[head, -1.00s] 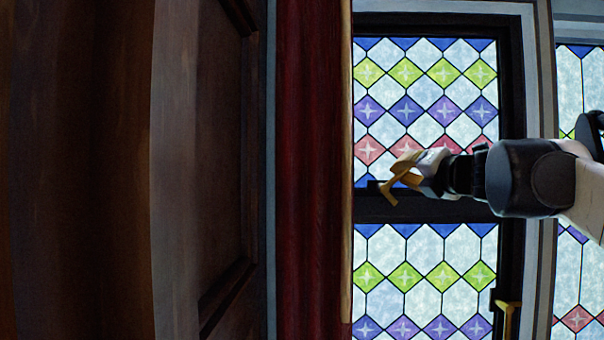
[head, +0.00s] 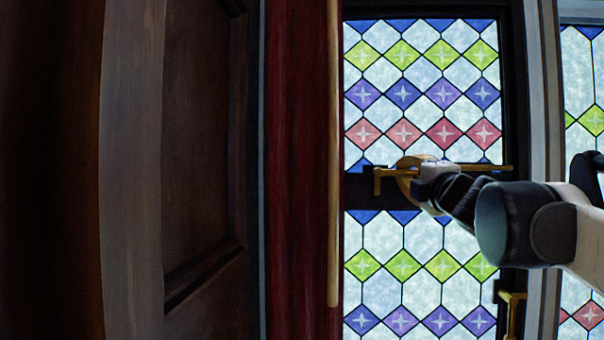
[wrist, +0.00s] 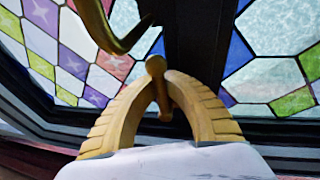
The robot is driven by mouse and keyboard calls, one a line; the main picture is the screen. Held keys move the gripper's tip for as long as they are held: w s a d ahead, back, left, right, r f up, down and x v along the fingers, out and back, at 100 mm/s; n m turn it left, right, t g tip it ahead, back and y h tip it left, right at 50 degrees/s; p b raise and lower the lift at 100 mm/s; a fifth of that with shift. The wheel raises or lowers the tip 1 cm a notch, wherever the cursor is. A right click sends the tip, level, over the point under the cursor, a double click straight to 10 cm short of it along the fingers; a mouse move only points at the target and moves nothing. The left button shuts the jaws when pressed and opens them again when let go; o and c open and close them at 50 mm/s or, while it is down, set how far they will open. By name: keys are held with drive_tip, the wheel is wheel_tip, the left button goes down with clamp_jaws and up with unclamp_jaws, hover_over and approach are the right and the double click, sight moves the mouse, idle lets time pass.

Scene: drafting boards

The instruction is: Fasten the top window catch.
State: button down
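The top window catch (head: 488,168) is brass. In the head view it lies nearly level across the dark bar between the upper and lower panes, with a short bent end at left. My gripper (head: 406,178) is at the catch and hides its middle. In the wrist view, the yellow fingers of my gripper (wrist: 164,82) arch together with their tips close about a small ball-ended brass piece, which appears to be part of the catch. A curved brass piece (wrist: 118,38) shows just beyond the fingers. Whether the catch is engaged cannot be seen.
Stained-glass panes (head: 420,95) lie above and below the bar. A second brass catch (head: 511,305) is lower right on the frame. A red curtain (head: 300,170) with a pale pole (head: 334,150) and dark wood panelling (head: 205,140) are at left.

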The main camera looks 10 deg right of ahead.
drive_tip(key=shift+s+f+m, duration=0.1)
drive_tip(key=shift+f+m, duration=0.1)
drive_tip(key=shift+m, duration=0.2)
drive_tip(key=c, duration=1.4)
unclamp_jaws()
drive_tip(key=shift+c, duration=0.2)
drive_tip(key=shift+a, duration=0.15)
drive_tip(key=shift+s, duration=0.1)
drive_tip(key=shift+s, duration=0.3)
drive_tip(key=v, duration=1.1)
drive_tip(key=shift+s, duration=0.2)
drive_tip(key=shift+f, duration=0.1)
